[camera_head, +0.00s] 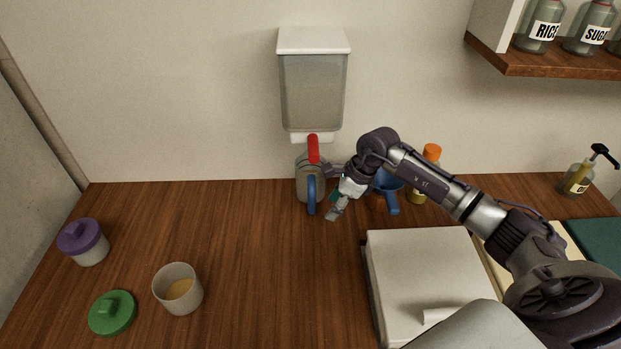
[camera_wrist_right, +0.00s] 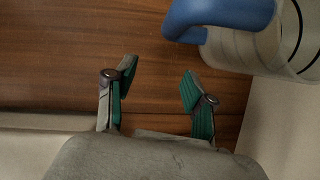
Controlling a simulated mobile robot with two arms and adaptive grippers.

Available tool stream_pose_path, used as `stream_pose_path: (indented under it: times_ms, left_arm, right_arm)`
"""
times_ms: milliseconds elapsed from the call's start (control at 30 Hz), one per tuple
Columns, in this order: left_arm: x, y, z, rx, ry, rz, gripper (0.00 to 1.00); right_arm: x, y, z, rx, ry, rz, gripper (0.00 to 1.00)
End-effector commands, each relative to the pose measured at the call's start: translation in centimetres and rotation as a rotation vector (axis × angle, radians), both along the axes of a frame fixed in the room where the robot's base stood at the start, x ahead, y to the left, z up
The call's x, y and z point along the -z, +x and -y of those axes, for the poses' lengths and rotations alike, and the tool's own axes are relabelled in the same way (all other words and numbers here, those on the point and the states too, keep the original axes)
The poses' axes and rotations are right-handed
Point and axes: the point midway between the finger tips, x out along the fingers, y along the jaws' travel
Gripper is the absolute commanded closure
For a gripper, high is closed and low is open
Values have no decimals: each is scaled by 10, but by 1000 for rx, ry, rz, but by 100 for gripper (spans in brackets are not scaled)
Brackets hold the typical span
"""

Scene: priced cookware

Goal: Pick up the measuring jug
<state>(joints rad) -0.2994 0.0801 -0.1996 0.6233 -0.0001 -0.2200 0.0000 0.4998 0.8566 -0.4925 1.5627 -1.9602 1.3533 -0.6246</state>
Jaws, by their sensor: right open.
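The measuring jug (camera_head: 303,185) stands upright on the counter by the back wall, below the wall dispenser. It is greyish and see-through, with a blue handle (camera_head: 311,195) facing the front. In the right wrist view the jug (camera_wrist_right: 245,48) and its blue handle show at the upper right, partly cut off by the frame. My right gripper (camera_head: 338,206) is just right of the jug, apart from it. Its green-padded fingers are open, with only wooden counter between them in the wrist view (camera_wrist_right: 158,80). My left gripper is not in view.
The wall dispenser (camera_head: 312,90) with a red lever (camera_head: 313,148) hangs close above the jug. A blue pan-like item (camera_head: 390,195) and an orange-capped bottle (camera_head: 431,160) stand behind my right arm. A white box (camera_head: 425,260) lies in front.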

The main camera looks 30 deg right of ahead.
Motion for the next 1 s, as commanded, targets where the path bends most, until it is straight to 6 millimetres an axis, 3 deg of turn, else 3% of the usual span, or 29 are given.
stream_pose_path:
  times_ms: [167,433,767,1000]
  left_arm:
    - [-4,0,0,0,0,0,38]
    - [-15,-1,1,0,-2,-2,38]
    - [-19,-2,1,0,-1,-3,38]
    - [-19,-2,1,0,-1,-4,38]
  right_arm:
    - [-1,9,-11,0,1,0,46]
    - [-2,34,-46,-2,2,1,46]
    - [12,35,-46,-1,-2,0,46]
    - [12,35,-46,-1,-2,0,83]
